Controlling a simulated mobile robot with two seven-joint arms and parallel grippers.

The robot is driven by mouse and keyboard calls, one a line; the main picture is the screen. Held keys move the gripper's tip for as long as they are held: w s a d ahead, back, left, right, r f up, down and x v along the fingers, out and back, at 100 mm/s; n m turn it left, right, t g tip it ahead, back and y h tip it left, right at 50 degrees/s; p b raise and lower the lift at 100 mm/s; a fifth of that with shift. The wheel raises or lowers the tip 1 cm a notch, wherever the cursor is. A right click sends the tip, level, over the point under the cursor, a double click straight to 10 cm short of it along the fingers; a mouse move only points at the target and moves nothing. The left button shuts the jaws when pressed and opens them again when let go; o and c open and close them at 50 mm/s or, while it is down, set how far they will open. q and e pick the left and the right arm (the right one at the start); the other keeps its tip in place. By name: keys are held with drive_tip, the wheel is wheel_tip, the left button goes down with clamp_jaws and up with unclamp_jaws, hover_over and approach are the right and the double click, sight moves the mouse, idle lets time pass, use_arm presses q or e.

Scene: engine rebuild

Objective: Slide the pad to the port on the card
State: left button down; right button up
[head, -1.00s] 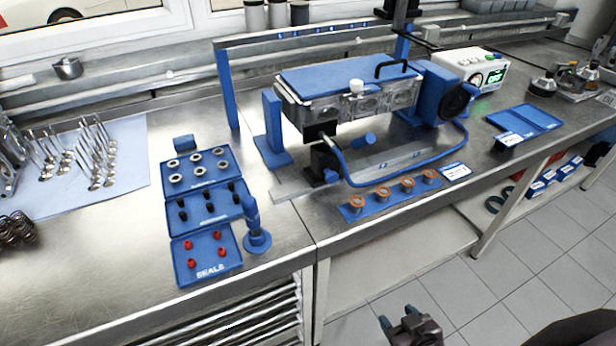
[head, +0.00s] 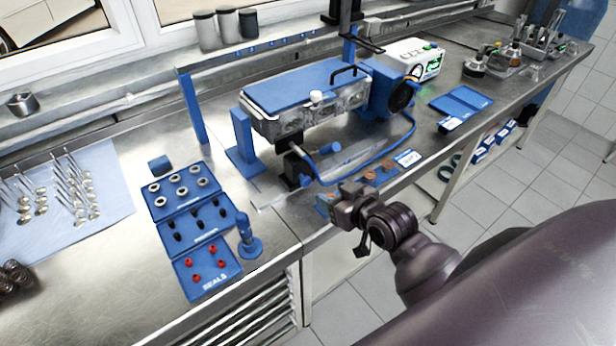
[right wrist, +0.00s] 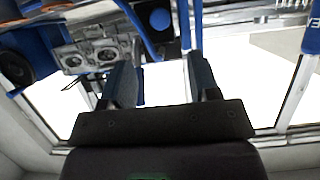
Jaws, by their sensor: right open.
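The cylinder head (head: 310,115) sits in a blue stand under a blue top plate. Round ports show on its front side, and two also show in the right wrist view (right wrist: 92,57). A black block (head: 294,168), which looks like the pad, stands below the head's left end with a blue hose beside it. A white card (head: 407,158) lies on the bench; its writing is too small to read. My right gripper (head: 333,203) is open and empty at the bench's front edge, right of and nearer than the block. Its fingers (right wrist: 160,85) are spread. My left gripper is out of view.
Copper-coloured plugs (head: 380,172) lie on a blue strip partly hidden by my right gripper. Blue trays of small parts (head: 203,277) and a blue upright tool (head: 248,240) stand at left. A tester box (head: 425,65) stands behind right. The blue hose (head: 400,140) loops in front of the head.

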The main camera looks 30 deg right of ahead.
sight(308, 182)
drive_tip(key=x, duration=1)
drive_tip(key=shift+w+a+p, duration=0.1)
drive_tip(key=shift+w+p, duration=0.1)
drive_tip(key=shift+p, duration=0.1)
clamp_jaws()
